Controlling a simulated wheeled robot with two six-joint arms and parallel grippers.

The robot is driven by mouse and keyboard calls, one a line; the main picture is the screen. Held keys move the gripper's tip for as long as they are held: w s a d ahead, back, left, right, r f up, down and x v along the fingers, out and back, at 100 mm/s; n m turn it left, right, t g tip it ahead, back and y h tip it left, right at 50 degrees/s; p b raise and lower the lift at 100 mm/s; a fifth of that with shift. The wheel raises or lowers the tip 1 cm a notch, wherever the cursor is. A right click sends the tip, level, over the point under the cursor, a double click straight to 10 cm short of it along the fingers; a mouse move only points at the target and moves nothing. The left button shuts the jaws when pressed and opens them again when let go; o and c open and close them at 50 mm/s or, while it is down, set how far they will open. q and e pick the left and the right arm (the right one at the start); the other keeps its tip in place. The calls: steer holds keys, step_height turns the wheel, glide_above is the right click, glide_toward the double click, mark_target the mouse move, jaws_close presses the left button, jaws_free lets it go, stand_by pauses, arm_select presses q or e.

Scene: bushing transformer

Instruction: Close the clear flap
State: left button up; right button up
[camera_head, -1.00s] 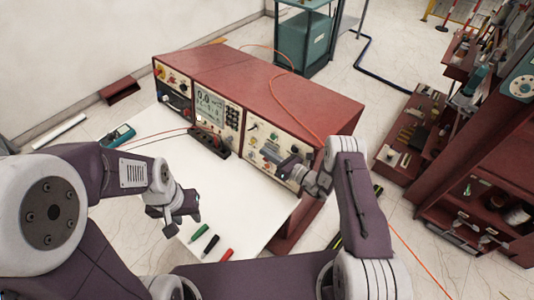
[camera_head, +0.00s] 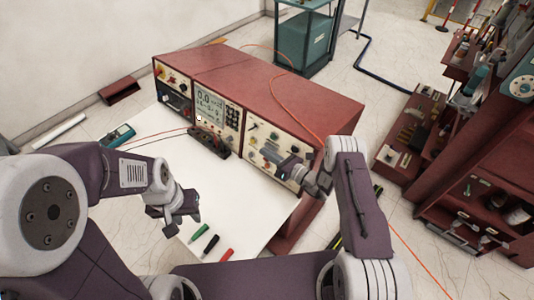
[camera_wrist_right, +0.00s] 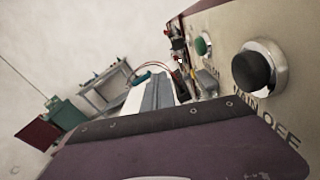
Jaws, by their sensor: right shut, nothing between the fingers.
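The red instrument console (camera_head: 300,92) stands on the white table, its panels facing me. I cannot make out the clear flap for certain; my right gripper hides part of the right-hand panel (camera_head: 258,133). My right gripper (camera_head: 283,167) is shut and empty, close in front of that panel; contact cannot be told. In the right wrist view its grey fingers (camera_wrist_right: 156,94) lie together beside the panel, left of a black knob (camera_wrist_right: 253,70) and a green button (camera_wrist_right: 203,46). My left gripper (camera_head: 180,212) hangs over the table's front left; its jaw opening is unclear.
A black block (camera_head: 209,142) with cables sits before the console. Green, black and red markers (camera_head: 211,246) lie near the table's front edge. A teal meter (camera_head: 119,136) is at the left. The white tabletop (camera_head: 240,195) between the grippers is mostly clear.

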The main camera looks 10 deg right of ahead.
steer(key=o, duration=0.4)
steer(key=b+v, duration=0.2)
steer(key=v, duration=0.7)
